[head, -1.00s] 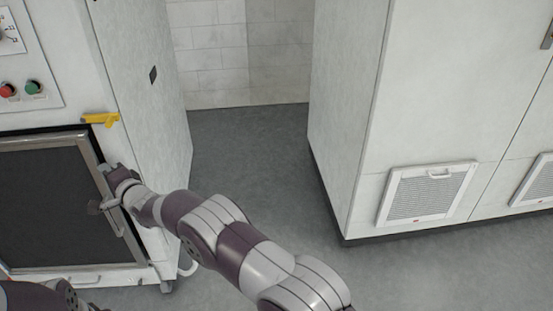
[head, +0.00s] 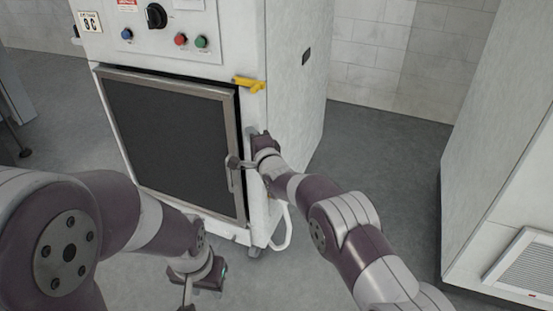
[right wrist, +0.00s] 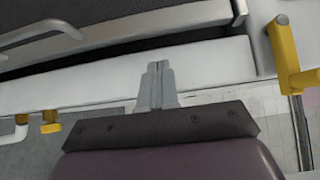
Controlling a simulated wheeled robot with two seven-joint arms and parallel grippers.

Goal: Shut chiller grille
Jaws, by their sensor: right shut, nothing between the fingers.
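The chiller grille (head: 165,135) is a dark panel in a grey metal frame on the front of a white cabinet. A dark gap shows along its right edge, so it looks slightly ajar. Its bar handle (head: 230,178) is on the right side of the frame; it also shows in the right wrist view (right wrist: 40,35). My right gripper (head: 257,142) is at the cabinet's front right edge, beside the handle. In the right wrist view its fingers (right wrist: 157,75) are together and empty, over the white edge; contact is unclear. My left gripper (head: 187,290) hangs low in front of the cabinet, partly cut off.
A yellow latch (head: 249,84) sticks out at the grille's upper right corner; it is also in the right wrist view (right wrist: 290,60). A control panel (head: 155,25) is above. Another white cabinet (head: 505,150) stands at the right, with clear floor between.

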